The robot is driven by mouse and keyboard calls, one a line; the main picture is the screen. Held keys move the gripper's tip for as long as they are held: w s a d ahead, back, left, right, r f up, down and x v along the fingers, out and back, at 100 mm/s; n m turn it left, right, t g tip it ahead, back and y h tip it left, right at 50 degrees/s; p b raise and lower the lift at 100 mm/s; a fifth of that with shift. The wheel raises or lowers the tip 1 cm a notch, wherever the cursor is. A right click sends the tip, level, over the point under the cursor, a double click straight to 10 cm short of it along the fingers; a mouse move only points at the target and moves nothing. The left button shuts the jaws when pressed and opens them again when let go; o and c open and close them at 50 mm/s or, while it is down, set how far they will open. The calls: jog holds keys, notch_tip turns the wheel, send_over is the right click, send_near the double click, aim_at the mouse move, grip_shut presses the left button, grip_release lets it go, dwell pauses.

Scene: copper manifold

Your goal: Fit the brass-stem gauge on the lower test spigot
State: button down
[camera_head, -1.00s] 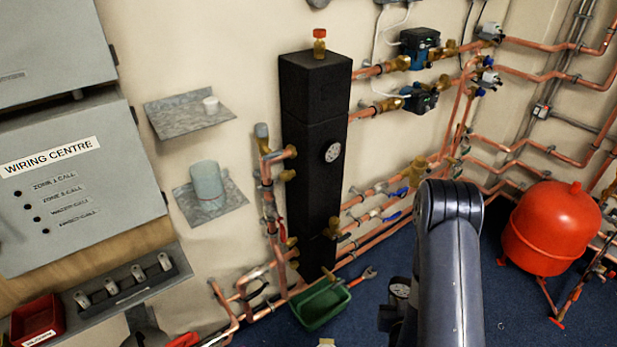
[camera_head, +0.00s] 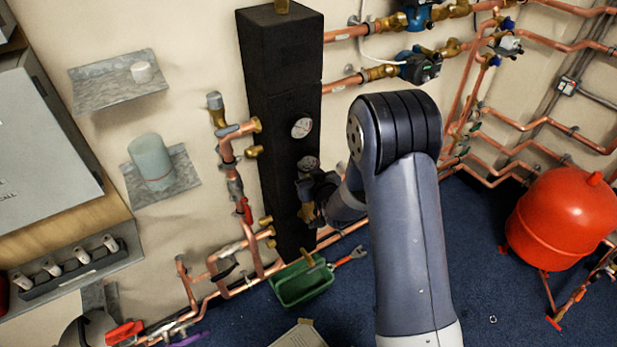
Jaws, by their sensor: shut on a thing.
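My gripper (camera_head: 312,192) is in front of the lower half of the tall black header (camera_head: 282,90). It is shut on a round gauge (camera_head: 308,164) with a grey dial, held just above the jaws. The gauge's stem is hidden by the gripper. Brass (camera_head: 307,213) shows just below the jaws at the header's front; I cannot tell whether it is the lower spigot or part of the gauge, nor whether they touch. Another white-faced gauge (camera_head: 301,128) sits on the header above the held one.
My arm covers the pipework right of the header. Copper pipes and valves (camera_head: 230,150) run close along its left side. A green tray (camera_head: 302,283) and a wrench (camera_head: 350,256) lie on the blue floor below. A red vessel (camera_head: 565,220) stands at right.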

jog(key=shift+f+b, duration=0.9)
jog(key=shift+f, duration=1.45)
jog(key=shift+b, duration=0.45)
jog(key=shift+f+b, duration=0.95)
jog(key=shift+b, duration=0.1)
jog(key=c, duration=1.2)
grip_release()
jog(key=shift+s, duration=0.1)
jog(key=shift+d, duration=0.1)
jog(key=v, duration=1)
jog(key=shift+s+r+b, duration=0.2)
jog(key=shift+s+b, duration=0.1)
jog(key=shift+b, duration=0.1)
jog(key=shift+d, duration=0.1)
